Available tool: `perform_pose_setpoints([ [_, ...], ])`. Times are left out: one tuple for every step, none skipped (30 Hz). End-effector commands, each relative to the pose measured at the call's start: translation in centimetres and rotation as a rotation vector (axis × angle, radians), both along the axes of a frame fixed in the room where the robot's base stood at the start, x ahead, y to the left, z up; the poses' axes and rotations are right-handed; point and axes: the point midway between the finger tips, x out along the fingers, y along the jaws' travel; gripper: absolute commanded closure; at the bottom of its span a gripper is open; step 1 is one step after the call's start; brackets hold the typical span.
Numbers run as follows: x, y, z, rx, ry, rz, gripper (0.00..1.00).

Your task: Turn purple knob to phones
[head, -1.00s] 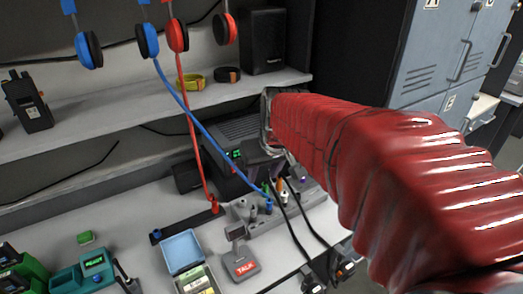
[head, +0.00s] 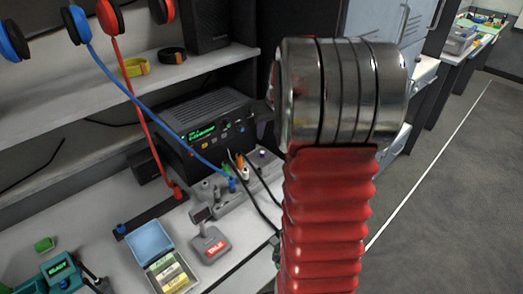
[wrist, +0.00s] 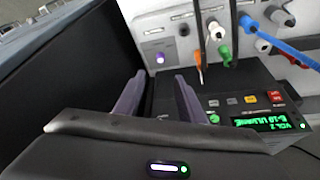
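The small purple knob (head: 262,154) sits at the right end of a grey jack panel (head: 236,204), beside the radio. It also shows in the wrist view as a purple knob (wrist: 160,58) on the light panel. The panel's labels are too small to read. In the wrist view my gripper (wrist: 160,86) is open and empty, its two fingers apart. The knob appears just beyond the gap between the fingertips, with no visible contact. In the head view my arm's metal wrist hides most of the gripper.
The black radio (head: 205,125) with a green display stands behind the panel. A TALK microphone (head: 210,243) and an open blue box (head: 150,240) stand on the desk.

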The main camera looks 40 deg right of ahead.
Motion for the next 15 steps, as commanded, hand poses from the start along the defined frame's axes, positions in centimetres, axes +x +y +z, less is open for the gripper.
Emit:
perform_pose_setpoints([
  [0.0,0.0,0.0,0.0,0.0,0.0,0.64],
  [0.0,0.0,0.0,0.0,0.0,0.0,0.64],
  [0.0,0.1,0.0,0.0,0.0,0.0,0.64],
  [0.0,0.1,0.0,0.0,0.0,0.0,0.64],
  [0.0,0.1,0.0,0.0,0.0,0.0,0.64],
  [0.0,0.1,0.0,0.0,0.0,0.0,0.64],
  [0.0,0.1,-0.1,0.0,0.0,0.0,0.64],
  [0.1,0.1,-0.2,0.001,0.001,0.0,0.64],
  [0.1,0.0,-0.3,0.001,0.001,0.0,0.64],
  [0.2,0.0,-0.5,0.001,0.002,0.001,0.64],
  [0.2,0.0,-0.7,0.001,0.002,0.001,0.64],
  [0.4,0.0,-1.0,0.001,0.002,0.001,0.64],
  [0.5,-0.1,-1.3,0.001,0.002,0.001,0.64],
  [0.6,-0.1,-1.6,0.001,0.002,0.001,0.64],
  [0.8,-0.2,-2.1,0.001,0.002,0.001,0.64],
])
